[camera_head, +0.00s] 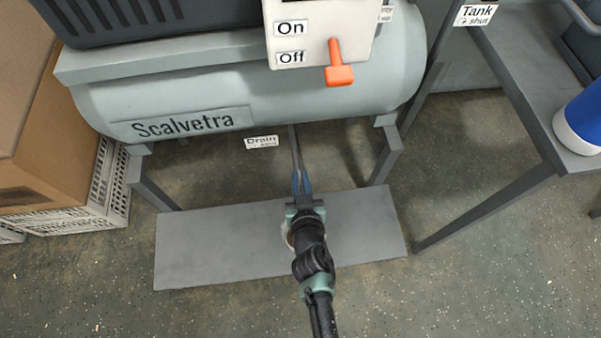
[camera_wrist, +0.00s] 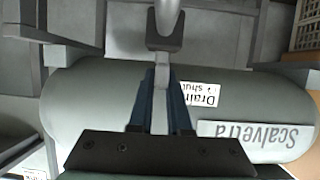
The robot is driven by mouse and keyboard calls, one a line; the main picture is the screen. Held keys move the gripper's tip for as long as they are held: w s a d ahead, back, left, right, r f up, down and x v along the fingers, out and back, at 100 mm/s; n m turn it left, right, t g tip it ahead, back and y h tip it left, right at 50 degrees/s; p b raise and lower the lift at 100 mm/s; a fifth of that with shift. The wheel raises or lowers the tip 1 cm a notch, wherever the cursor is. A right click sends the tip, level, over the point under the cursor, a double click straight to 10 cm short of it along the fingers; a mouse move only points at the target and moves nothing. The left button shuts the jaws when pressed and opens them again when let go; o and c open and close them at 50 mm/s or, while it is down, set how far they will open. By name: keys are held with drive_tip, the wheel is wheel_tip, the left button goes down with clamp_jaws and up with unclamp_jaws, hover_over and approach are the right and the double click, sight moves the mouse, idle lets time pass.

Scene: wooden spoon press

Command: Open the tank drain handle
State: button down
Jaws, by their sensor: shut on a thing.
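The drain handle is a thin grey lever (camera_head: 296,150) that hangs below the grey tank (camera_head: 350,95) beside a white "Drain" label (camera_head: 261,142). My gripper (camera_head: 301,182) has its blue fingers closed around the lever's lower end. In the wrist view, which looks upside down, the grey lever (camera_wrist: 164,38) runs down between the blue fingers (camera_wrist: 160,100). The Drain label (camera_wrist: 200,94) shows there beside the fingers, with "shut" partly readable.
An orange On/Off switch (camera_head: 340,75) sits above. A cardboard box (camera_head: 40,150) on a white crate stands left. A grey table (camera_head: 535,90) with a blue-and-white container (camera_head: 580,125) stands right.

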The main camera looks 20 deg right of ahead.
drive_tip(key=shift+n+y+p, duration=0.3)
drive_tip(key=shift+y+p, duration=0.1)
drive_tip(key=shift+p, duration=0.2)
drive_tip(key=c, duration=0.9)
unclamp_jaws()
drive_tip(key=shift+o, duration=0.2)
drive_tip(key=p+v, duration=0.2)
drive_tip(key=v, duration=1.1)
drive_tip(key=shift+p, duration=0.3)
drive_tip(key=shift+a, duration=0.1)
